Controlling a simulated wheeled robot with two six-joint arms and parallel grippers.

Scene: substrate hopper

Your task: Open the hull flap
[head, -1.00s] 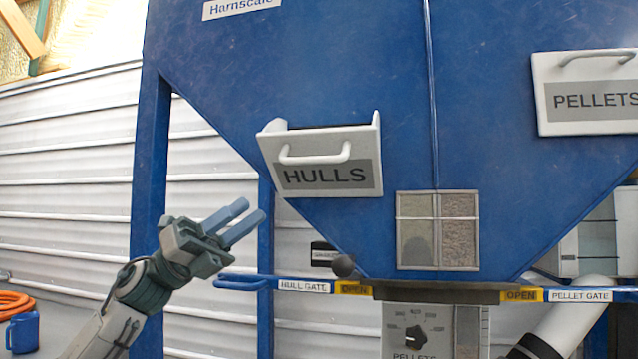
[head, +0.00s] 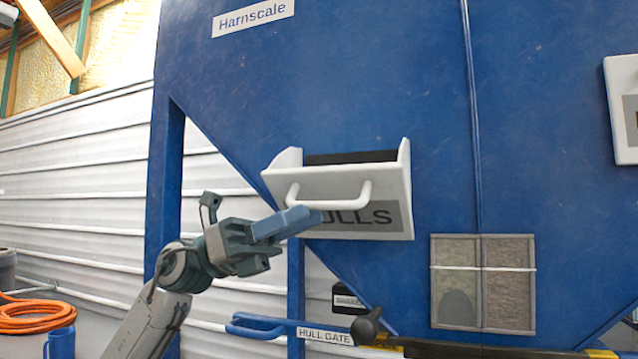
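The hull flap (head: 285,181) is a white panel with a grey HULLS label, on the sloping blue hopper face. It is tilted outward at the top, with side cheeks and a dark gap (head: 350,157) behind its upper edge. Its white bar handle (head: 364,197) sticks out in front. My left gripper (head: 312,216) is at the flap's lower left, its blue fingertips just below the handle's left end and covering part of the label. The fingers overlap in this view, so their gap and any contact with the handle are unclear. My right gripper is out of view.
The blue hopper (head: 330,80) fills the middle and right. Below the flap are the hull gate bar (head: 270,326) with a dark knob (head: 366,326) and a window (head: 483,283). A pellets flap (head: 622,90) is cut off at right. An orange hose (head: 35,316) lies at left.

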